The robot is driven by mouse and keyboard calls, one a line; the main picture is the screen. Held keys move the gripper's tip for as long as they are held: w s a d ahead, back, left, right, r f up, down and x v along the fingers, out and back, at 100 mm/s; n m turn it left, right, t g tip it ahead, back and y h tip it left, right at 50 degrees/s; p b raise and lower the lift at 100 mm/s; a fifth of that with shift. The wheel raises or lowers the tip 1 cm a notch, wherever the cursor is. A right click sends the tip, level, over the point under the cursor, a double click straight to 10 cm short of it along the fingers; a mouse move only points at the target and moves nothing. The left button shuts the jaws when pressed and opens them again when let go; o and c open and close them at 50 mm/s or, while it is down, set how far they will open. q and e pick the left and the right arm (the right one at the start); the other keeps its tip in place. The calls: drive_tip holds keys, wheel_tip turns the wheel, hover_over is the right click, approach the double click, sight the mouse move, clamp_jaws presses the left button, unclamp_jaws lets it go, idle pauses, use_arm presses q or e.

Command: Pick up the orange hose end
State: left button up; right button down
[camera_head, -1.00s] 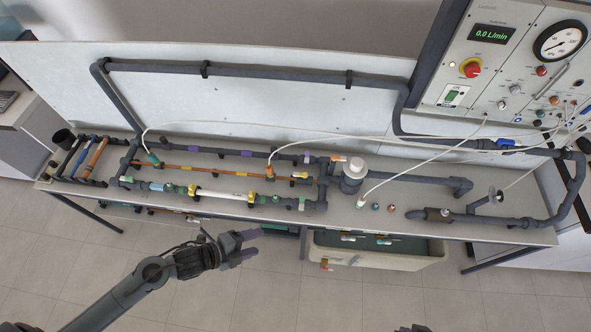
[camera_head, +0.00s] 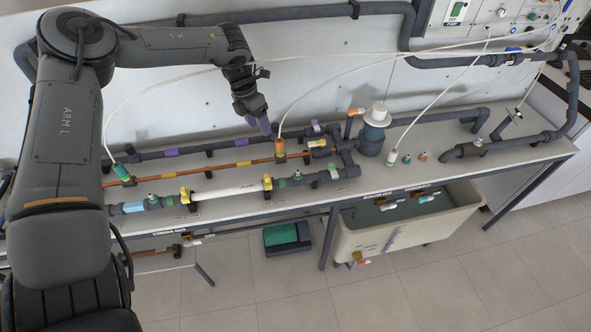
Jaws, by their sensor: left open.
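The orange hose end (camera_head: 279,146) sits upright on the copper-coloured pipe (camera_head: 222,167) of the bench, with a thin white hose rising from its top. My right gripper is not in view.
A grey vessel (camera_head: 372,133) stands right of the pipes. A cream tank (camera_head: 400,228) sits below the bench's front edge.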

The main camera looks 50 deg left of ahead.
sight(279, 140)
use_arm(q)
drive_tip(key=shift+m+y, duration=0.6)
drive_tip(key=shift+y, duration=0.2)
drive_tip(key=w+f+b, duration=0.1)
drive_tip(key=f+b, duration=0.1)
drive_tip(key=w+d+f+b, duration=0.1)
drive_tip(key=w+f+b, duration=0.1)
drive_tip(key=f, duration=0.1)
drive_tip(key=w+f+b, duration=0.2)
drive_tip(key=shift+d+f, duration=0.2)
drive_tip(key=shift+d, duration=0.05)
drive_tip(key=f+b, duration=0.1)
drive_tip(key=w+f, duration=0.1)
drive_tip(key=f, duration=0.1)
drive_tip(key=shift+w+b, duration=0.15)
drive_tip(key=shift+b, duration=0.2)
drive_tip(key=shift+f, duration=0.65)
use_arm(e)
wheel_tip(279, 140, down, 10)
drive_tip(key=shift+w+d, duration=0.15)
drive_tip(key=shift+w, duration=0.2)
use_arm(q)
drive_tip(key=shift+w, duration=0.1)
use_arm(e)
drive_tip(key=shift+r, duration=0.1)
use_arm(q)
drive_tip(key=c, duration=1)
drive_tip(key=shift+c, duration=0.2)
